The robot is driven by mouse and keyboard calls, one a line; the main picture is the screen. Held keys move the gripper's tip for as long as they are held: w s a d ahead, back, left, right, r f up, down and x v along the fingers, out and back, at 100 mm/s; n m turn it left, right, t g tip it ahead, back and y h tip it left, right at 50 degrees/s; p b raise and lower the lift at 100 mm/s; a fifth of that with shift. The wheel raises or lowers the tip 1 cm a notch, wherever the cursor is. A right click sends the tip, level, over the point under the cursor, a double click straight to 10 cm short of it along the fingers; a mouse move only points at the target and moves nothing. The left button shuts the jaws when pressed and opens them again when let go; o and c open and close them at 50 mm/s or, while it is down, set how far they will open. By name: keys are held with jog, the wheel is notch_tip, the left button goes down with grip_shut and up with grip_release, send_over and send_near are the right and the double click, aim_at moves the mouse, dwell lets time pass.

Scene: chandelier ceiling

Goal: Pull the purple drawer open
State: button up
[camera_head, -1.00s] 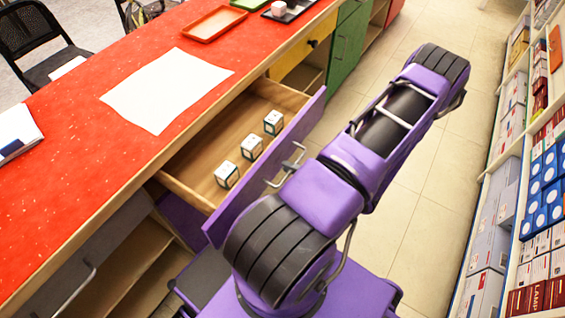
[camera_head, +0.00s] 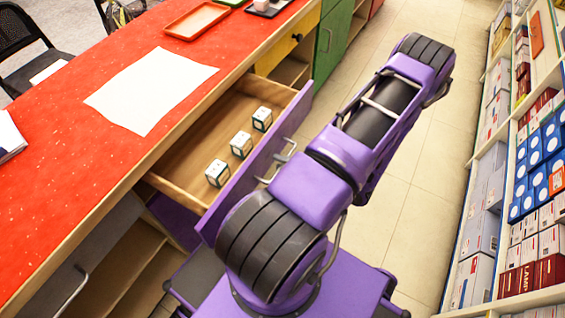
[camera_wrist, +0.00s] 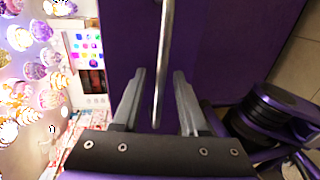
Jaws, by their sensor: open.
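The purple drawer (camera_head: 253,165) is pulled out from under the red counter, with its wooden inside showing. Several white dice-like cubes (camera_head: 241,145) lie in a row in it. Its metal bar handle (camera_head: 281,160) is on the purple front. In the wrist view the handle (camera_wrist: 163,62) runs down between the two fingers of my gripper (camera_wrist: 158,98). The fingers are open, with a gap on each side of the bar. In the head view my arm extends to the right of the drawer, and the fingers are mostly hidden.
The red counter (camera_head: 60,170) holds a white sheet (camera_head: 150,88) and an orange tray (camera_head: 198,20). A yellow drawer (camera_head: 290,45) and a green cabinet door (camera_head: 328,45) are beyond. Stocked shelves (camera_head: 530,170) line the right, with clear tiled floor (camera_head: 425,150) between.

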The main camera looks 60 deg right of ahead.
jog(key=v, duration=1.7)
